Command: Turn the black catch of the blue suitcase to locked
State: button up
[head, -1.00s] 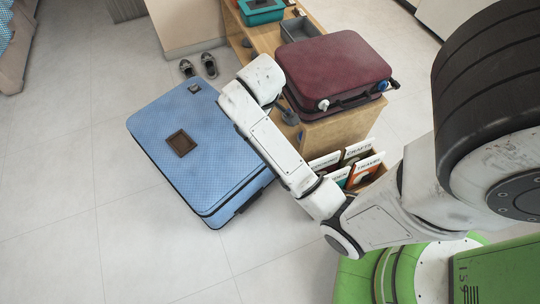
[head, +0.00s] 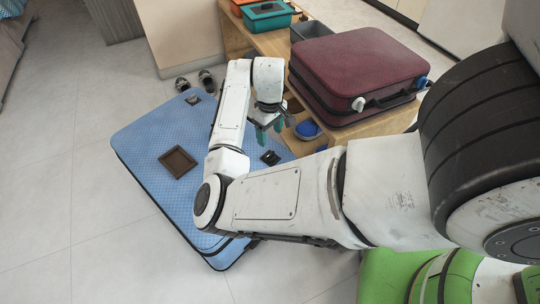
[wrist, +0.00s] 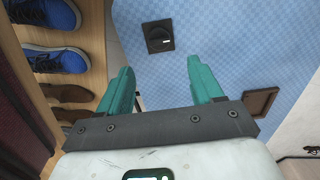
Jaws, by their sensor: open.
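The blue suitcase (head: 140,140) lies flat on the floor, partly hidden behind my arm. Its black catch (head: 270,157) shows near its right side; in the wrist view the catch (wrist: 158,37) is a dark square plate with a small white mark, and I cannot tell its setting. My gripper (head: 267,129) has teal fingers and points down above the suitcase's right side, apart from the catch. In the wrist view my gripper (wrist: 162,75) is open and empty, with the catch beyond its fingertips.
A wooden shelf (wrist: 92,60) holding blue and brown shoes stands close beside my gripper. A maroon suitcase (head: 350,65) lies on top. Floor at left is clear.

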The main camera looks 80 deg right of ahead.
aim_at(270, 154)
notch_tip(270, 154, down, 10)
jog(key=b, duration=0.4)
jog(key=shift+r, duration=0.15)
jog(key=shift+c, duration=0.2)
jog(key=c, duration=1)
jog(key=shift+r, duration=0.1)
